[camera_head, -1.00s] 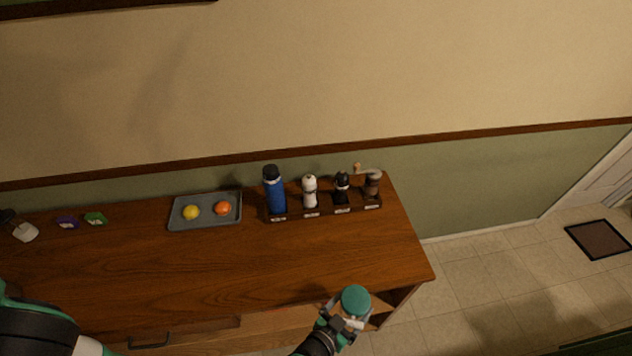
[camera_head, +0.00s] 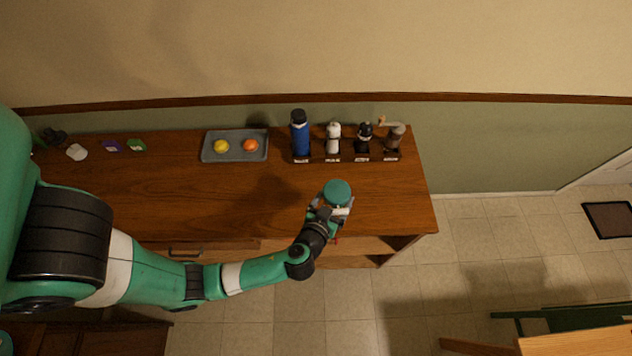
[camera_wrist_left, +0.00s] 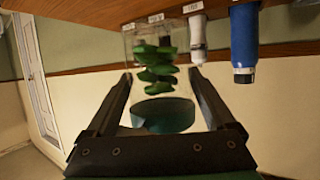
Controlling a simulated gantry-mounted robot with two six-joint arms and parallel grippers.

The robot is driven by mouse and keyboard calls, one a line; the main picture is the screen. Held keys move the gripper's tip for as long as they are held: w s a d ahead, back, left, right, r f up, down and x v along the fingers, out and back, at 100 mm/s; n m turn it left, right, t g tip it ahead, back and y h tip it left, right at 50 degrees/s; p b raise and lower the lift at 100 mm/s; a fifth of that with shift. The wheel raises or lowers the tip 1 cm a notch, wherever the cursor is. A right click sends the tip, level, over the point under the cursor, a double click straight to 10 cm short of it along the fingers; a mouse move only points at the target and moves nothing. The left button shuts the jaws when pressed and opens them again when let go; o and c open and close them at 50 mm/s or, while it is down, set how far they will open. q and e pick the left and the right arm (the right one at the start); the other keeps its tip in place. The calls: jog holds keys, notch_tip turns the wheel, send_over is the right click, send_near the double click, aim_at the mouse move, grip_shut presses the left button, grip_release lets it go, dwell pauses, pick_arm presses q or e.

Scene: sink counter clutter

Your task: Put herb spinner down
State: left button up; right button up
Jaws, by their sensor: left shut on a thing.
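The herb spinner shows its round teal lid (camera_head: 337,192) in the head view, over the right front part of the wooden counter (camera_head: 210,200). In the left wrist view the herb spinner (camera_wrist_left: 158,72) is a clear container with green leaves inside, its teal lid towards the bottom of the picture. My left gripper (camera_head: 328,210) is shut on the herb spinner, with one finger on each side of it. I cannot tell whether its base touches the counter. My right gripper is not in view.
A rack at the back right holds a blue bottle (camera_head: 300,138), a white shaker (camera_head: 333,140), a dark shaker (camera_head: 363,140) and a grinder (camera_head: 394,138). A grey tray (camera_head: 235,158) holds a lemon and an orange fruit. The counter's middle is clear.

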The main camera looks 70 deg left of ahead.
pick_arm(q)
jog(key=a+f+b, duration=0.2)
jog(key=b, duration=0.1)
jog(key=shift+a+f+b, duration=0.2)
jog(key=shift+b, duration=0.2)
jog(key=a+f, duration=0.3)
jog(key=a+f+b, duration=0.1)
jog(key=a+f, duration=0.2)
jog(key=w+a+f, duration=0.1)
jog(key=a+f, duration=0.2)
jog(key=f, duration=0.1)
jog(key=shift+a+b, duration=0.3)
jog(key=shift+b, duration=0.05)
jog(key=shift+r, duration=0.1)
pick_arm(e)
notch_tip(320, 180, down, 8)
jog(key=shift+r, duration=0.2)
pick_arm(q)
jog(key=o, duration=1.3)
